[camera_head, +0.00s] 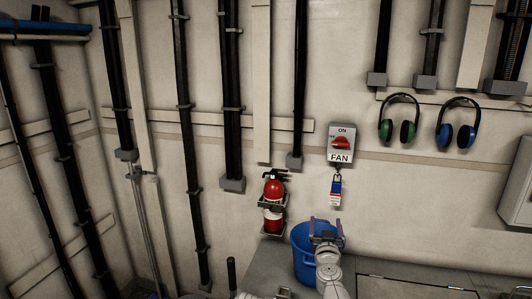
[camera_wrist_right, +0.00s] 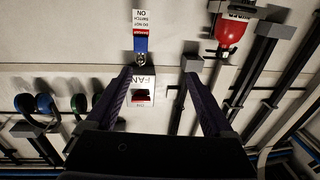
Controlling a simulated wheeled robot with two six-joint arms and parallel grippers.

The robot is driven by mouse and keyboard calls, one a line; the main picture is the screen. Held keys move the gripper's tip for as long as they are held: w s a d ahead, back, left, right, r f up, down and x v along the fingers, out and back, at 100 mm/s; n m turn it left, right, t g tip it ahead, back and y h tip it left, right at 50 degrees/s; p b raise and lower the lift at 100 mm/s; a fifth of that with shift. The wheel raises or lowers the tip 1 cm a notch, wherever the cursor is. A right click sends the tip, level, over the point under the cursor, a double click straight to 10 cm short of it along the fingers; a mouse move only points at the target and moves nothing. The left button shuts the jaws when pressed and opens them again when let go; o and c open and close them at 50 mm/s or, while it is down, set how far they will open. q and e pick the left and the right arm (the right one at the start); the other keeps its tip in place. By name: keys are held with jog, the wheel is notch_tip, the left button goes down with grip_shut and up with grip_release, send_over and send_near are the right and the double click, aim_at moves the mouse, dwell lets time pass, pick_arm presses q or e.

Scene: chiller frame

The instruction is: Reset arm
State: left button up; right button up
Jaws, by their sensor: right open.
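My right gripper (camera_head: 327,226) shows at the lower middle of the head view, in front of the blue bin. In the right wrist view my right gripper (camera_wrist_right: 160,76) has its two fingers spread wide with nothing held between them. The FAN switch box (camera_head: 341,129) with a red knob (camera_head: 341,143) is on the wall above the gripper. In the wrist view the switch box (camera_wrist_right: 141,84) appears upside down between the fingers, apart from them. A blue, red and white tag (camera_head: 335,191) hangs under the box. My left gripper is not in view.
A blue bin (camera_head: 303,262) stands on a grey surface by the wall. A red fire extinguisher (camera_head: 274,201) is mounted left of it. Green earmuffs (camera_head: 386,130) and blue earmuffs (camera_head: 446,135) hang at the right. Black vertical conduits (camera_head: 229,90) run down the wall.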

jog(key=s+a+f+n+g+y, duration=0.4)
jog(key=a+f+n+y, duration=0.25)
jog(key=a+y, duration=0.35)
jog(key=s+a+f+g+h, duration=0.1)
jog(key=s+f+g+h, duration=0.1)
jog(key=s+f+g, duration=0.5)
jog(key=s+d+f+m+g+h, duration=0.25)
jog(key=s+d+f, duration=0.2)
jog(key=s, duration=0.25)
jog(key=s+d+f+m+g+h, duration=0.25)
jog(key=s+d+f+g, duration=0.2)
jog(key=s, duration=0.25)
jog(key=s+a+r+n+p, duration=0.2)
jog(key=a+r+p, duration=0.1)
jog(key=a+r, duration=0.1)
jog(key=s+a+r+n+h+p, duration=0.1)
jog(key=s+a+r+n+p, duration=0.1)
jog(key=a, duration=0.4)
jog(key=shift+s+a+r+p, duration=0.35)
jog(key=shift+s+r+p, duration=0.5)
jog(key=shift+p, duration=0.4)
